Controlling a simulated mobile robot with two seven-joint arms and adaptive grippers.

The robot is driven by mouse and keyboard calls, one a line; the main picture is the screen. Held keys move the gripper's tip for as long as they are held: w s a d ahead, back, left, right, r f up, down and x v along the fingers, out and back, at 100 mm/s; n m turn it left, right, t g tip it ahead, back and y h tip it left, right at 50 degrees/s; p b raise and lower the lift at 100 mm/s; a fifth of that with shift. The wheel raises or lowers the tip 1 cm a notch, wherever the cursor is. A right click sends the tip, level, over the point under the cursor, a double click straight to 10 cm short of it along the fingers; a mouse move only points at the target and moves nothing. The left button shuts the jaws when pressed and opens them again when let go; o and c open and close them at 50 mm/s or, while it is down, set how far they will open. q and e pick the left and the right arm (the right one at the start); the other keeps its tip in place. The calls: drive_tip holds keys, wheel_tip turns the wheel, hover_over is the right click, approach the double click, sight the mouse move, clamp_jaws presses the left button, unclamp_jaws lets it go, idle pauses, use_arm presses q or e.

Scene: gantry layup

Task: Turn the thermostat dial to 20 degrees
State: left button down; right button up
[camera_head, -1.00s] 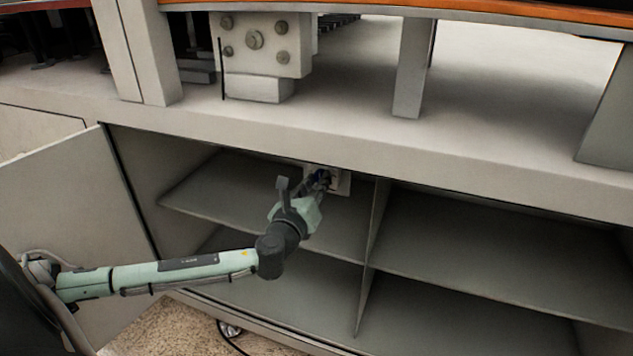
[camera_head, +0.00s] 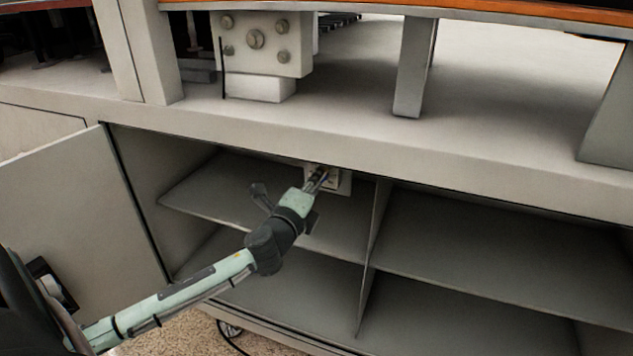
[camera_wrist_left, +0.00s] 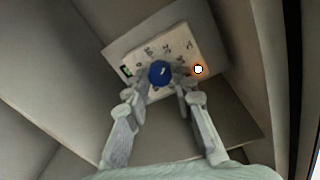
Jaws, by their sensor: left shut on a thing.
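The thermostat (camera_head: 343,181) is a pale plate on the back wall of the upper left compartment. In the left wrist view the thermostat (camera_wrist_left: 178,42) has dark marks around a round blue dial (camera_wrist_left: 159,73) with a small light pointer mark. My left gripper (camera_head: 318,177) reaches into the compartment at the thermostat and covers the dial in the head view. In the left wrist view my left gripper (camera_wrist_left: 161,80) has one finger on each side of the dial and is shut on it. My right gripper is not in view.
An orange-ringed light (camera_wrist_left: 198,69) and a small green window (camera_wrist_left: 127,71) are on the thermostat's face. The shelf (camera_head: 215,190) lies below, an upright divider (camera_head: 375,215) stands to the right, and the cabinet's open door (camera_head: 75,215) is at left.

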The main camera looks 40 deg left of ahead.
use_arm(q)
drive_tip(key=shift+n, duration=0.5)
drive_tip(key=c, duration=1.3)
unclamp_jaws()
drive_tip(key=v, duration=1.2)
drive_tip(key=shift+a, duration=0.1)
